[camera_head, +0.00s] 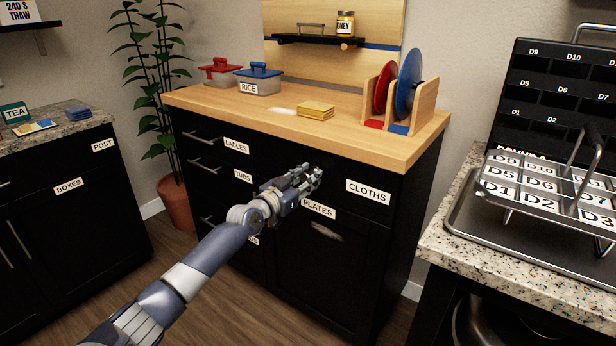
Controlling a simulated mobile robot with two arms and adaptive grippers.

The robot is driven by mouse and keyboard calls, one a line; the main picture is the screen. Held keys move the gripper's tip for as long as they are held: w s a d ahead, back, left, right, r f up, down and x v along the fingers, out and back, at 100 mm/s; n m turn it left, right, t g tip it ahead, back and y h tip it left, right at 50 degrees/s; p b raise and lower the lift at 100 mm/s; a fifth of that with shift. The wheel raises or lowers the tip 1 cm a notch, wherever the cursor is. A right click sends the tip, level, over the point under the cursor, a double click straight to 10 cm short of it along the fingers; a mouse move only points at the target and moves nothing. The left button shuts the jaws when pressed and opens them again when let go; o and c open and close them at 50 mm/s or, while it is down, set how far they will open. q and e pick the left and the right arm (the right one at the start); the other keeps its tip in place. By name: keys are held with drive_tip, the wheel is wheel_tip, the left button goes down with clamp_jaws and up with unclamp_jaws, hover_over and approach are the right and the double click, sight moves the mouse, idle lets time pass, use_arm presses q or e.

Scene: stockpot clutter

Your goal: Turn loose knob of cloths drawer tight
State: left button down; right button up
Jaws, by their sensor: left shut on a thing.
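The cloths drawer (348,209) is the upper right drawer of the black cabinet, with a white CLOTHS label (368,192) on its front. It looks closed. My left gripper (314,177) reaches in from the lower left to the drawer front, left of the label. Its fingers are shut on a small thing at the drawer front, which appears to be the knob. The fingers hide the knob, so its tilt and any gap behind it cannot be seen. My right gripper is not in view.
A wooden top (240,107) covers the cabinet; it holds two lidded boxes, a yellow stack (315,110) and a rack with red and blue discs (408,90). A door labelled PLATES (319,208) is below the drawer. A granite counter with a tray (530,235) stands right.

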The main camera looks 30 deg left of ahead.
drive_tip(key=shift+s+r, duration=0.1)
use_arm(q)
drive_tip(key=shift+m, duration=0.6)
drive_tip(key=shift+m+b, duration=0.6)
drive_tip(key=shift+m, duration=1.2)
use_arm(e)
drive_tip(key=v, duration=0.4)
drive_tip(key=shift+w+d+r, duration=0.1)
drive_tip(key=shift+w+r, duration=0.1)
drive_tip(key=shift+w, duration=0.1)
use_arm(q)
drive_tip(key=shift+r+m, duration=0.15)
drive_tip(key=shift+m, duration=0.85)
drive_tip(key=shift+m+p, duration=0.3)
drive_tip(key=shift+m, duration=1)
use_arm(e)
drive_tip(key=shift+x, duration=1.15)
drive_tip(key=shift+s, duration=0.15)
